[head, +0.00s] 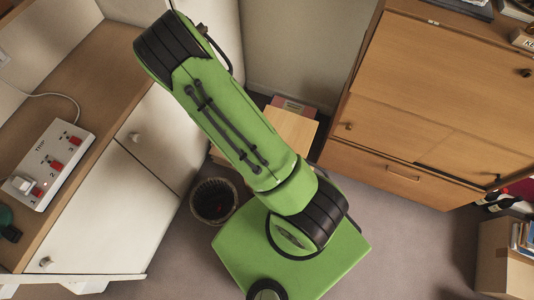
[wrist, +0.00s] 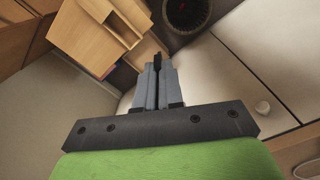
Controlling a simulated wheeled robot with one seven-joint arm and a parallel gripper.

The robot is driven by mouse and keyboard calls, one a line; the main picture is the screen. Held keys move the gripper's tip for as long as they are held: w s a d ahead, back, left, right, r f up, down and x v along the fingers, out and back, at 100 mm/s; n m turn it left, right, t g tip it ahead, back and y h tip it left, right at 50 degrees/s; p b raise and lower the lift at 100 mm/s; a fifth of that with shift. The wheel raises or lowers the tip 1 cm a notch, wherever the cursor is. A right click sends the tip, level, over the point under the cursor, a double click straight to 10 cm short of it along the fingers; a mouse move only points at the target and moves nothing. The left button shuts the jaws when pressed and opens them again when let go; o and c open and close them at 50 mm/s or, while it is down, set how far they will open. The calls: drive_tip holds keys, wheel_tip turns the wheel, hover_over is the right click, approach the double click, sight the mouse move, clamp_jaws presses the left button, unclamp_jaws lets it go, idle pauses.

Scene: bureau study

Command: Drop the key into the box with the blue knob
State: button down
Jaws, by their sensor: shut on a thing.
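My gripper (wrist: 158,72) shows in the wrist view, its two grey fingers nearly together. A small dark piece (wrist: 157,61) shows between the fingertips; it looks held there. It is too small and dark to make out for certain as the key. The gripper is in the air, above the floor area near the light wooden unit. In the head view my gripper is not visible; only my green arm shows. I cannot make out a box with a blue knob in either view.
A light wooden unit (head: 291,128) stands by the back wall; it also shows in the wrist view (wrist: 90,38). A dark waste basket (head: 214,201) is on the floor. A power strip (head: 50,166) lies on the left desk. A wooden cabinet (head: 440,65) is at right, near a cardboard box (head: 497,262).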

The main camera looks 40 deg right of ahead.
drive_tip(key=d+f+m+b, duration=0.1)
drive_tip(key=d+f+b, duration=0.5)
drive_tip(key=f+b, duration=0.3)
drive_tip(key=d+f+m+b, duration=0.1)
drive_tip(key=d+f+b, duration=0.5)
drive_tip(key=f+b, duration=0.3)
drive_tip(key=d+f+m+b, duration=0.1)
drive_tip(key=d+f+b, duration=0.6)
drive_tip(key=f, duration=0.7)
drive_tip(key=w+b, duration=0.1)
drive_tip(key=b, duration=0.1)
drive_tip(key=shift+f+b, duration=0.35)
drive_tip(key=shift+b, duration=0.05)
drive_tip(key=c, duration=1.2)
unclamp_jaws()
drive_tip(key=shift+r, duration=0.1)
wheel_tip(320, 180, up, 16)
drive_tip(key=p, duration=0.5)
